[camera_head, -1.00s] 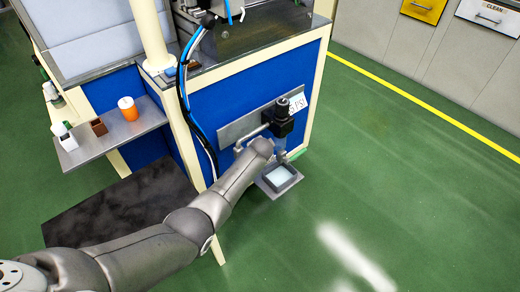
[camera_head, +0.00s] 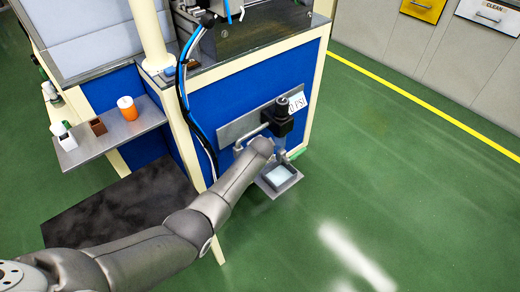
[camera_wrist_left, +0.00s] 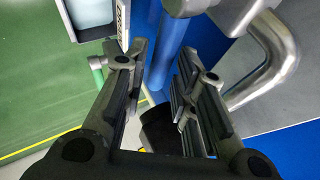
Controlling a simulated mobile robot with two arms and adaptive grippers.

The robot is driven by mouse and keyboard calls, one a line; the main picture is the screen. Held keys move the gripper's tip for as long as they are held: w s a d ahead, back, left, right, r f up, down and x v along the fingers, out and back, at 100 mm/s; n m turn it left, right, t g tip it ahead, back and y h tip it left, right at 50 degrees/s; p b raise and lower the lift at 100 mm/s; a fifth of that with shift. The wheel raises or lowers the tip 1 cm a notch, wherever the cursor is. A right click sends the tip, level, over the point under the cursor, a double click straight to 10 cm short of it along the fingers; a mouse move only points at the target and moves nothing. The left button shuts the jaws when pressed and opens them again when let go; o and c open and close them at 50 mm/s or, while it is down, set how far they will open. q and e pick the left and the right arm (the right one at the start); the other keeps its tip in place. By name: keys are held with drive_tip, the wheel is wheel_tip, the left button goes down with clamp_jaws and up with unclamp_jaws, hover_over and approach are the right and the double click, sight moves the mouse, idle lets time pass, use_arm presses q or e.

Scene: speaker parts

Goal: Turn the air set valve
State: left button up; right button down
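The air set (camera_head: 282,117), a black regulator with a round top, is mounted on a grey plate on the machine's blue side panel in the head view. My left arm reaches it from the left; its wrist hides the gripper there. In the left wrist view my left gripper (camera_wrist_left: 164,50) has its fingers apart. A blue cylindrical part (camera_wrist_left: 170,45) shows between the fingertips; I cannot tell whether they touch it. A bent metal pipe (camera_wrist_left: 270,60) is beside the right finger. A dark rounded part (camera_wrist_left: 160,130) shows between the fingers. My right gripper is not in view.
A white PSI label (camera_head: 297,102) is beside the air set. A small grey tray (camera_head: 280,178) is below it. A side shelf (camera_head: 105,140) holds an orange container (camera_head: 128,108) and small items. The green floor to the right is clear.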

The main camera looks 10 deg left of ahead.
use_arm(q)
drive_tip(key=v, duration=1.1)
drive_tip(key=shift+s, duration=0.25)
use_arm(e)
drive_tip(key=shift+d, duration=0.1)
